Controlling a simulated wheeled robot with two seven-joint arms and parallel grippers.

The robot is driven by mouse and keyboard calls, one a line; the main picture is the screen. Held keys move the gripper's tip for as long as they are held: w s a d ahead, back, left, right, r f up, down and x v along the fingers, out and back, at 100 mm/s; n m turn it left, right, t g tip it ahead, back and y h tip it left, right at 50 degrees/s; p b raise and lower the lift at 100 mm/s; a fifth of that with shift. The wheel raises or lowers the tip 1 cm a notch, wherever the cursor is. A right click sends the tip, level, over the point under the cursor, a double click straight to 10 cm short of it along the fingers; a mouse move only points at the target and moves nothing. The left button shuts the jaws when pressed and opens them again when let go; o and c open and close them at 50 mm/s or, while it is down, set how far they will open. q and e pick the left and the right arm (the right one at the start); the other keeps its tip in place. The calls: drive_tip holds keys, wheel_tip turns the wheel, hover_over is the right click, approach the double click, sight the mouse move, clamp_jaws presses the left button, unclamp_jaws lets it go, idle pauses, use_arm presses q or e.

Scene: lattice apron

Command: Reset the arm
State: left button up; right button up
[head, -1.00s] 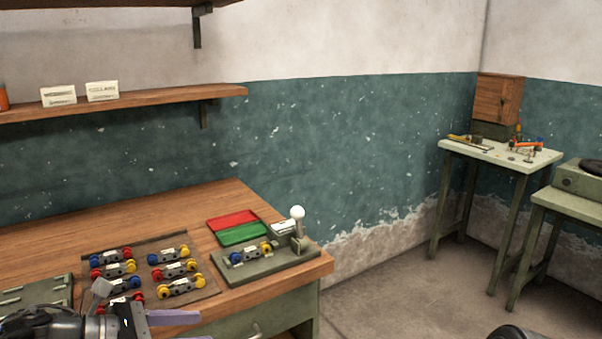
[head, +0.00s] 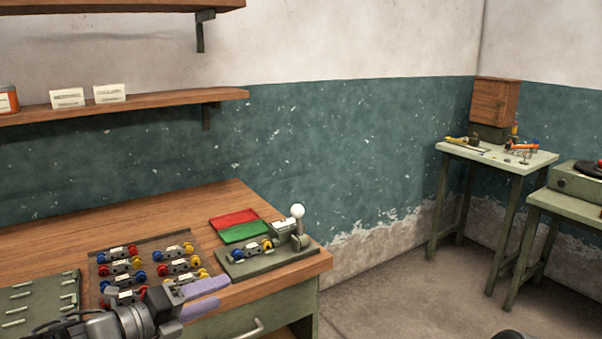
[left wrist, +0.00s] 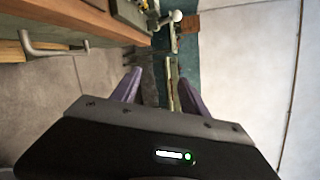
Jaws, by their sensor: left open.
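My left gripper (head: 203,296) is in the lower part of the head view, in front of the workbench's near edge, its purple fingers pointing right. It is open and empty. In the left wrist view its two purple fingers (left wrist: 160,88) stand apart with nothing between them. The test fixture (head: 268,258) with a white ball-topped lever (head: 297,211) stands on the bench's right corner, beyond the fingers. My right gripper is not in view.
A rack (head: 130,262) of several coloured parts lies left of the fixture. Behind the fixture are a red tray (head: 232,219) and a green tray (head: 243,233). A drawer handle (head: 247,330) juts from the bench front. Open floor (head: 375,295) lies to the right.

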use_arm(q)
drive_tip(key=s+d+f+n+g+y+p, duration=0.1)
drive_tip(key=d+f+n+g+y, duration=0.15)
drive_tip(key=f+n, duration=1)
drive_tip(key=s+d+f+n+g+y+p, duration=0.15)
drive_tip(key=f+n+y, duration=0.25)
drive_tip(key=f+n, duration=0.85)
drive_tip(key=s+d+f+n+g+p, duration=0.1)
drive_tip(key=s+d+f+n+g, duration=0.1)
drive_tip(key=s+f, duration=0.7)
drive_tip(key=s+d+f+n+g, duration=0.3)
drive_tip(key=s+f, duration=0.6)
drive_tip(key=s, duration=0.6)
drive_tip(key=n+g, duration=0.2)
drive_tip(key=shift+d+f+n+p, duration=0.3)
drive_tip(key=shift+f+n+p, duration=0.05)
drive_tip(key=shift+f+n, duration=0.05)
drive_tip(key=shift+c, duration=0.4)
